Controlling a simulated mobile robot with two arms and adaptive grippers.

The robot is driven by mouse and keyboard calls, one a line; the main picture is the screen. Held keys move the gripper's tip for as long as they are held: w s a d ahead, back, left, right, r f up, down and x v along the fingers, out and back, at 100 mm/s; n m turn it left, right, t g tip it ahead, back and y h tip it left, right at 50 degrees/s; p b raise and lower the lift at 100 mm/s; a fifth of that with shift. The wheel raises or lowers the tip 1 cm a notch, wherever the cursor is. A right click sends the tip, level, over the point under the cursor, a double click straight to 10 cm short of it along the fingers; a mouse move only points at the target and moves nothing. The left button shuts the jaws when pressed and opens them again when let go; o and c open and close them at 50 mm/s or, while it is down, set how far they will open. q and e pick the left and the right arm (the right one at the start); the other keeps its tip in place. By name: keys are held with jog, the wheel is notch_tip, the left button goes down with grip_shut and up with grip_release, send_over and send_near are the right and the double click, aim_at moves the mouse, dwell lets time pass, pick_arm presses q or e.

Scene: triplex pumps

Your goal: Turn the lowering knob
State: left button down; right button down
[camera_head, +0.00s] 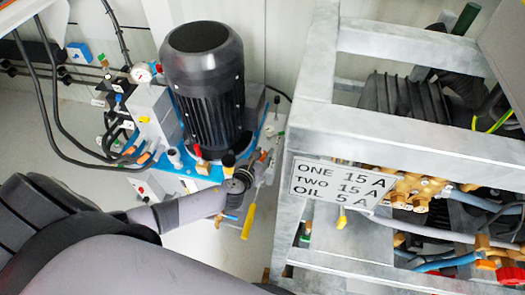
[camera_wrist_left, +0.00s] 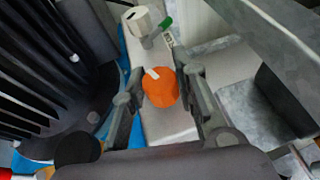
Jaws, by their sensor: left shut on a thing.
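An orange knob (camera_wrist_left: 160,87) with a white mark on its upper left edge sits on a light grey body in the left wrist view. My left gripper (camera_wrist_left: 163,90) has a finger on each side of this knob and is shut on it. In the head view my left gripper (camera_head: 264,158) is small, at the base of the pump unit, beside the black motor (camera_head: 205,85). My right gripper is in neither view.
A galvanized metal frame (camera_head: 312,125) with a sign reading ONE 15 A, TWO 15 A, OIL 5 A (camera_head: 340,180) stands close to the right. A yellow handle (camera_head: 248,222) hangs just below my gripper. Hoses and a gauge (camera_head: 141,73) are at the left.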

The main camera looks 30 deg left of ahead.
aim_at(263, 154)
pick_arm(q)
jog(key=n+y+p, duration=0.1)
jog(key=n+y, duration=0.2)
jog(key=shift+d+g+y, duration=0.1)
jog(key=shift+g+y, duration=0.3)
jog(key=shift+n+g+y+p, duration=0.3)
jog(key=shift+n+y, duration=0.3)
jog(key=shift+n, duration=0.3)
jog(key=shift+n+g+y, duration=0.5)
jog(key=shift+n+y, duration=0.2)
jog(key=shift+y, duration=0.1)
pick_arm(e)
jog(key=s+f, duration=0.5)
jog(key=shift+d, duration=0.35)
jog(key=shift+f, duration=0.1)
pick_arm(q)
jog(key=shift+y, duration=0.3)
jog(key=c, duration=1.2)
grip_release()
jog(key=shift+c, duration=0.2)
notch_tip(263, 154, up, 10)
